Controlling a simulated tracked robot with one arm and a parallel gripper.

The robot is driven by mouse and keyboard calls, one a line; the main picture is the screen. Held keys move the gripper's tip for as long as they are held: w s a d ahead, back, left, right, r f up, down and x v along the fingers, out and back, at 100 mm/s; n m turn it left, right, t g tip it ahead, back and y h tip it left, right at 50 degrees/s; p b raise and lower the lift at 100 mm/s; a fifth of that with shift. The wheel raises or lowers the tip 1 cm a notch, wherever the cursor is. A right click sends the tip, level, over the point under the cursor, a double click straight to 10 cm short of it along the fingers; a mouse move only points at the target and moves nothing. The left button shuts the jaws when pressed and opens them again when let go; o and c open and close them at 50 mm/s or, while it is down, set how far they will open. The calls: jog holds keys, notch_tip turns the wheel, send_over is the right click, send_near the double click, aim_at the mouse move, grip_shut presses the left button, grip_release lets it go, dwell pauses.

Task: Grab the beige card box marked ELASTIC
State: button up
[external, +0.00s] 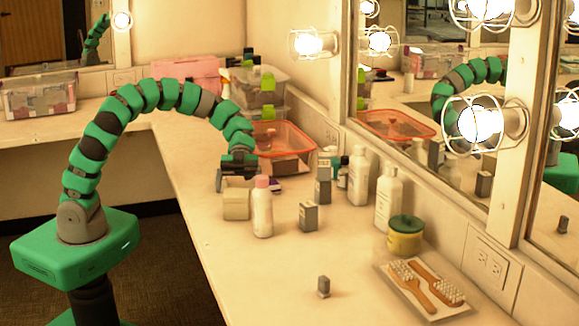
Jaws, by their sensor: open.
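A small beige box (236,204) stands on the counter, left of a white bottle with a pink cap (262,210). No lettering on the box can be read at this size. My gripper (236,182) points down just above and behind the box, with its jaws open. One finger shows clearly at the left; the other is hard to make out. I cannot tell whether a finger touches the box.
Grey boxes (308,216), white bottles (388,196) and a yellow jar with a green lid (405,236) stand to the right. An orange tray (282,137) lies behind. Brushes on a tray (428,287) lie front right. The counter's front left is clear.

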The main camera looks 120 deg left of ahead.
aim_at(236, 208)
jog(key=shift+b+x, duration=0.85)
jog(key=shift+x, duration=2.15)
jog(key=shift+r, duration=0.15)
jog(key=c, duration=1.1)
